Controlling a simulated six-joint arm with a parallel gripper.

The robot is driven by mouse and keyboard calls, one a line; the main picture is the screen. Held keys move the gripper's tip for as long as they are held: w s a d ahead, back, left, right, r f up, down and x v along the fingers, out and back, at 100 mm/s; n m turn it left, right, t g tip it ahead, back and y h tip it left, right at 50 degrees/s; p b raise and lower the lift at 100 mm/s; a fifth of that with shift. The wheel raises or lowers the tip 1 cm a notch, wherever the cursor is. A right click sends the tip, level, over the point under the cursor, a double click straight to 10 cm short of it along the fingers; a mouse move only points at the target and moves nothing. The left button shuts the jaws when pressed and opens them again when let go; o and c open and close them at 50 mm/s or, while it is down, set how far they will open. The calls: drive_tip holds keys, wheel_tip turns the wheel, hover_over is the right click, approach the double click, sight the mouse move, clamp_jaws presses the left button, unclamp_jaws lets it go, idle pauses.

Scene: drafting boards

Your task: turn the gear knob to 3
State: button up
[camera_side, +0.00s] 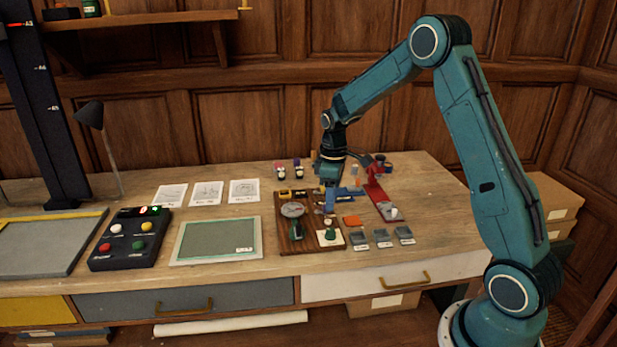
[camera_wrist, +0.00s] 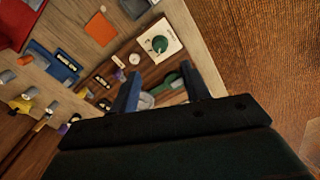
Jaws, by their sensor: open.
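The gear knob (camera_side: 330,234) is a small green knob on a pale square plate, on the front right of a dark wooden board (camera_side: 287,241). The knob also shows at the top middle of the wrist view (camera_wrist: 159,44), clear of my fingers. Its number marks are too small to read. My gripper (camera_side: 330,207) points down over the board, behind the knob in the side view, and is apart from it. In the wrist view my gripper (camera_wrist: 160,84) is open, with part of a grey round dial and a green handle visible between and beyond the fingers.
A grey dial (camera_side: 292,210) sits on the board left of my gripper. Several small grey trays (camera_side: 383,238) and an orange square (camera_side: 352,220) lie to the right, with a red stand (camera_side: 376,190) behind. A framed green panel (camera_side: 218,240) lies to the left.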

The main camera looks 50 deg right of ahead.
sight(330, 230)
wheel_tip(330, 230, down, 10)
drive_tip(key=shift+f, duration=0.15)
idle(0.4)
drive_tip(key=c, duration=1)
